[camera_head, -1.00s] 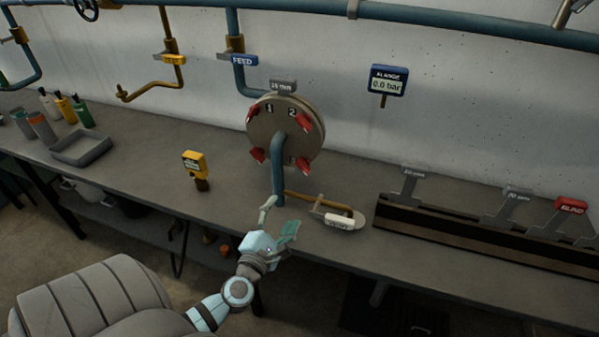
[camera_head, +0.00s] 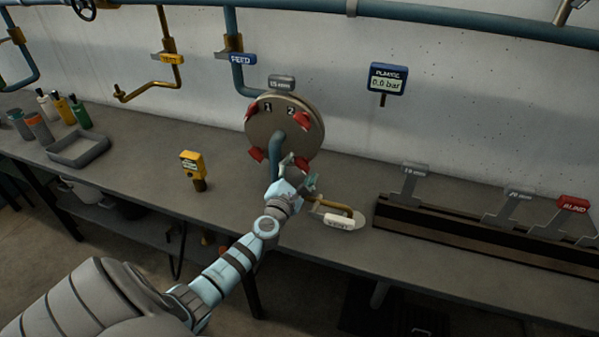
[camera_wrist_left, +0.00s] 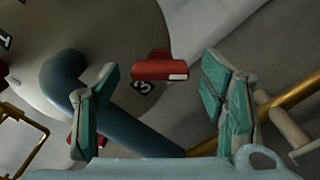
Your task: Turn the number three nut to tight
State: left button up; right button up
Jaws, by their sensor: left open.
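The round flange (camera_head: 268,132) carries red nuts around its face, with labels 1 and 2 at the top. The lower right nut (camera_head: 302,163) is partly hidden by my left gripper (camera_head: 299,171) in the head view. In the left wrist view this red nut (camera_wrist_left: 158,68) shows beside a dark label (camera_wrist_left: 142,88) that looks like a tilted 3. My left gripper (camera_wrist_left: 160,98) is open, its teal pads standing on either side of the nut's line. The nut appears ahead of the fingertips, with gaps to both sides; no contact is visible.
A blue pipe (camera_wrist_left: 75,95) runs from the flange centre close by the left finger. A brass pipe with a white-tagged valve (camera_head: 339,221) lies right of the gripper. A yellow device (camera_head: 193,166) stands left. A gauge (camera_head: 387,79) reads 0.0 bar.

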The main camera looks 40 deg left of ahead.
pick_arm(q)
jog(key=c, duration=1.2)
jog(key=shift+o, duration=0.2)
jog(key=m+p, duration=0.1)
jog(key=m, duration=0.1)
jog(key=shift+r+m, duration=0.1)
jog(key=shift+m, duration=0.3)
jog(key=m+p, duration=0.2)
jog(key=m, duration=0.2)
jog(key=m+p, duration=0.1)
jog(key=m, duration=0.3)
jog(key=shift+m+p, duration=0.35)
jog(key=shift+m, duration=0.05)
jog(key=shift+m+p, duration=0.55)
jog(key=shift+m, duration=1.15)
